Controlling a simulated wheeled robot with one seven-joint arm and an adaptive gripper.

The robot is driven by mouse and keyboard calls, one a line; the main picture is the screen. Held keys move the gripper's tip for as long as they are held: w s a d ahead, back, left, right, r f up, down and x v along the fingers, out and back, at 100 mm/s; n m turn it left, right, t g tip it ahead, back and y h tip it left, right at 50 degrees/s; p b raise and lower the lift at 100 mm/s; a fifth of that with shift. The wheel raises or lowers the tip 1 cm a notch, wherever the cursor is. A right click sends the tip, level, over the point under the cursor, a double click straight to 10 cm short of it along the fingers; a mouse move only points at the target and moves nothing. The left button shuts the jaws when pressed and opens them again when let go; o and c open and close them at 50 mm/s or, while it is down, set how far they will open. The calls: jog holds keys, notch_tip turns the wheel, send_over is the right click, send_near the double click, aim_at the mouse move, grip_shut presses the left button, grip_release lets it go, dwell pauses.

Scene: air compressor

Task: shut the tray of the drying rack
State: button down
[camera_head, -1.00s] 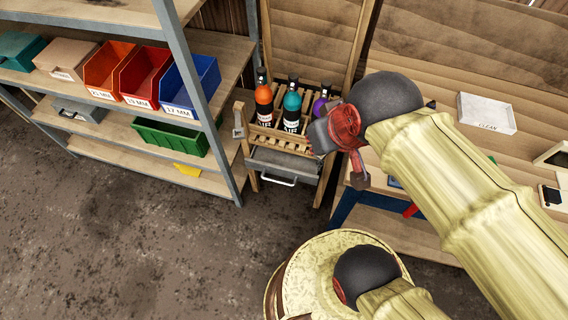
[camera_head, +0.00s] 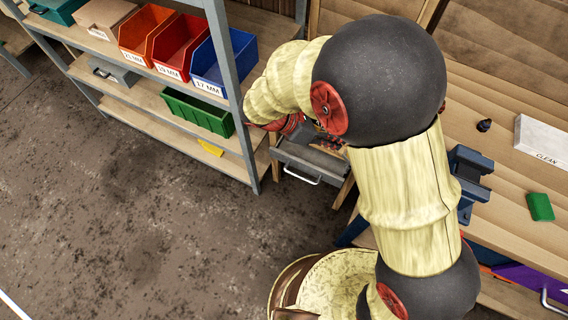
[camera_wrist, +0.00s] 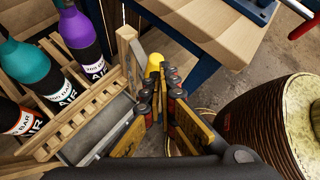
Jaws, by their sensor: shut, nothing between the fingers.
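The drying rack's grey metal tray (camera_head: 312,158) stands pulled out below the rack, its bar handle toward the floor side. My arm hides most of the rack and my gripper in the head view. In the wrist view my gripper (camera_wrist: 162,78) is shut and empty. It is just right of the tray (camera_wrist: 98,136), by the rack's wooden post (camera_wrist: 130,55). I cannot tell whether it touches the tray. Upright in the wooden rack (camera_wrist: 75,125) are a teal bottle (camera_wrist: 30,68), a purple bottle (camera_wrist: 77,35) and an orange-based bottle (camera_wrist: 18,118).
A metal shelf (camera_head: 232,95) with coloured bins stands close left of the rack. A workbench (camera_head: 500,130) with a blue vise (camera_head: 468,180) is on the right. A barrel-like round body (camera_wrist: 275,125) is right of my gripper. The floor (camera_head: 130,220) in front is clear.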

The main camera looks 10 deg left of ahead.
jog(key=s+a+f+n+t+y+b, duration=0.1)
jog(key=a+f+n+t, duration=0.5)
jog(key=f+n, duration=0.4)
jog(key=s+a+f+n+t+y+b, duration=0.2)
jog(key=a+f+n+t, duration=0.2)
jog(key=a+f+n, duration=0.65)
jog(key=s+a+f+n+t+y+b, duration=0.1)
jog(key=a+f+n+t, duration=0.4)
jog(key=f, duration=0.9)
jog(key=n+b, duration=0.1)
jog(key=b, duration=0.4)
send_over(284, 162)
jog(key=s, duration=0.4)
jog(key=shift+w+d+r, duration=0.15)
jog(key=shift+w+d, duration=0.05)
jog(key=shift+w, duration=0.05)
